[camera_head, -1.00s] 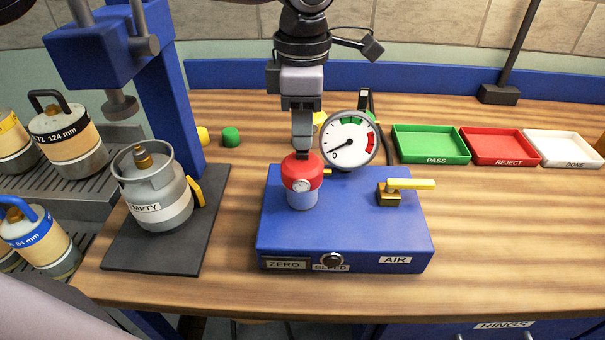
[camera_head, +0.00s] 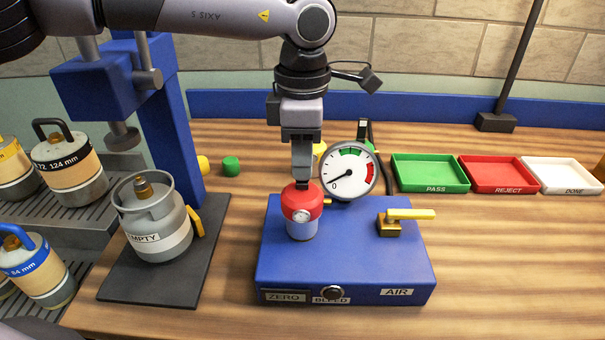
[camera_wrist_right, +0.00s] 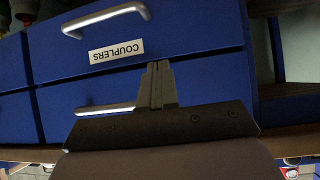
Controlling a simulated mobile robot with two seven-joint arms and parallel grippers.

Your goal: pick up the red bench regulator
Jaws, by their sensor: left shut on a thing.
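The red bench regulator (camera_head: 302,200) has a red domed top, a small white dial and a grey-blue lower part. It is upright at the left of the top of the blue box (camera_head: 350,259). My left gripper (camera_head: 302,183) points down from above and is shut on the regulator's top. I cannot tell whether there is a gap under the regulator. My right gripper (camera_wrist_right: 157,85) shows in the right wrist view with its fingers together and nothing visible between them, in front of blue drawers.
A large gauge (camera_head: 348,174) stands right behind the regulator, and a yellow-handled valve (camera_head: 392,224) is on the box's right. A grey EMPTY canister (camera_head: 155,230) stands left. Green (camera_head: 430,174), red (camera_head: 506,175) and white (camera_head: 563,175) trays lie right. Table front right is clear.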

